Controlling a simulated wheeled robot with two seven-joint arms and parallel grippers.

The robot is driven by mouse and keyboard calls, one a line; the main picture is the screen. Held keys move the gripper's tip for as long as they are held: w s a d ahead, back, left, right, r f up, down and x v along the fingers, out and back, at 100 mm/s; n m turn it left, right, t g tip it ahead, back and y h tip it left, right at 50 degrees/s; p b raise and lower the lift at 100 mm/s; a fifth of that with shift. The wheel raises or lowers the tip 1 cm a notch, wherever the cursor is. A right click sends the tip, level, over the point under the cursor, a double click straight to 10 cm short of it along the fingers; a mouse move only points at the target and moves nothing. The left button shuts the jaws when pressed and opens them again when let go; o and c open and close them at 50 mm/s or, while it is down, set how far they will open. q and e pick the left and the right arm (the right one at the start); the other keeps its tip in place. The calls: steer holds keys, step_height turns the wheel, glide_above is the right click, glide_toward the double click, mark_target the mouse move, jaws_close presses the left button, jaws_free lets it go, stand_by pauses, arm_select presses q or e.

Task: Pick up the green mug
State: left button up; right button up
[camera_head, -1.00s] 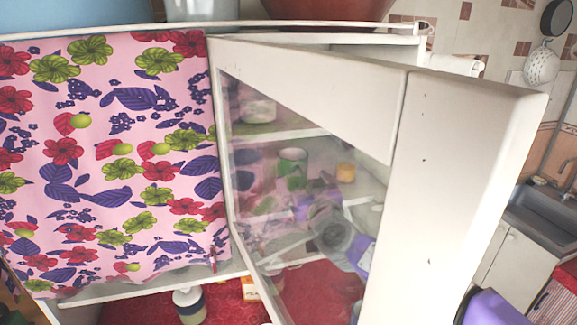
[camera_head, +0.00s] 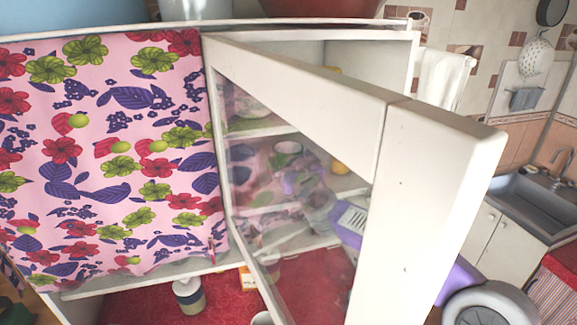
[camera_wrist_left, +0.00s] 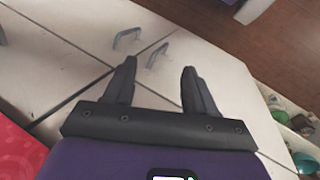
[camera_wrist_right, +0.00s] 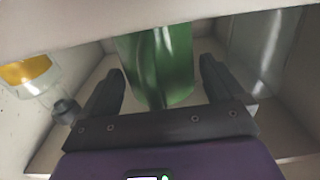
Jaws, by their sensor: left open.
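The green mug (camera_wrist_right: 160,60) shows in the right wrist view as a green curved body, its top cut off by a pale edge. It also shows dimly through the glass door in the head view (camera_head: 287,148), on a cabinet shelf. My right gripper (camera_wrist_right: 162,82) is open, its fingers to either side of the mug's lower part with small gaps visible. In the head view, the right gripper (camera_head: 292,176) is blurred behind the glass, just below the mug. My left gripper (camera_wrist_left: 158,70) is open and empty above pale cupboard fronts, outside the head view.
The white-framed door (camera_head: 425,200) stands open in front of my right arm. A glass jar with yellow contents (camera_wrist_right: 28,72) is left of the right gripper. A flowered curtain (camera_head: 110,150) covers the cabinet's left side. A jar (camera_head: 188,295) stands on the red cloth (camera_head: 130,305) below.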

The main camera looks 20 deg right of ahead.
steer(key=c, duration=1)
steer(key=shift+r, duration=0.1)
